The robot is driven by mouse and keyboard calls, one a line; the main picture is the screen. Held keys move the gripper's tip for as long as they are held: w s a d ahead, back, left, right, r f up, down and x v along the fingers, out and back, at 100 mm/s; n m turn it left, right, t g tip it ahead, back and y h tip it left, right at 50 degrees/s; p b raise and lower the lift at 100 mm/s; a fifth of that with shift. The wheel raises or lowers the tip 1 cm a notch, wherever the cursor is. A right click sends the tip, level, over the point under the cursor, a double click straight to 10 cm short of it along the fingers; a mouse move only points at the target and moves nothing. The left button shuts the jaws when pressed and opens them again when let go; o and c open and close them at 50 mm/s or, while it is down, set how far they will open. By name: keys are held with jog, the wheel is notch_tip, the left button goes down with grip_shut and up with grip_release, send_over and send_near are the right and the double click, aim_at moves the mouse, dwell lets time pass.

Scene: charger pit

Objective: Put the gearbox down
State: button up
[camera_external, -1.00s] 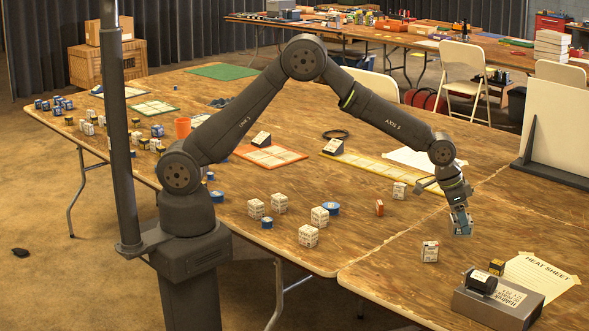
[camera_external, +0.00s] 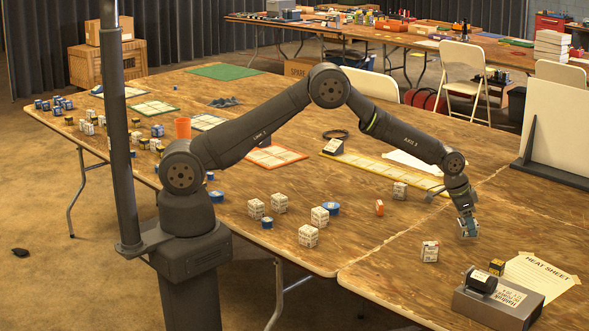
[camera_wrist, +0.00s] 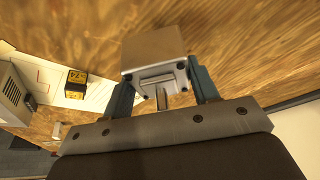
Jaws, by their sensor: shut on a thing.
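My gripper (camera_external: 467,226) is over the right part of the wooden table, pointing down, and is shut on the gearbox. In the wrist view the gearbox (camera_wrist: 152,48) is a tan block with a grey bolted face and a short metal shaft, between the two blue-grey fingers of my gripper (camera_wrist: 162,80). In the external view the gearbox (camera_external: 469,235) is small and mostly hidden by the fingers. It is at or just above the tabletop; I cannot tell whether it touches.
A white printed box (camera_external: 430,251) stands left of my gripper. A grey label device (camera_external: 497,304), a small yellow-black box (camera_external: 497,267) and a heat sheet (camera_external: 541,277) lie at the front right. A white upright panel (camera_external: 560,137) stands at the right. Bare table surrounds the gripper.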

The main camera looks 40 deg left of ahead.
aim_at(466, 233)
jog(key=shift+f, duration=1.6)
jog(key=shift+f, duration=0.15)
jog(key=o, duration=1.4)
jog(key=shift+c, duration=0.2)
jog(key=shift+s+a+r, duration=0.1)
jog(key=shift+r, duration=0.45)
jog(key=v, duration=1.1)
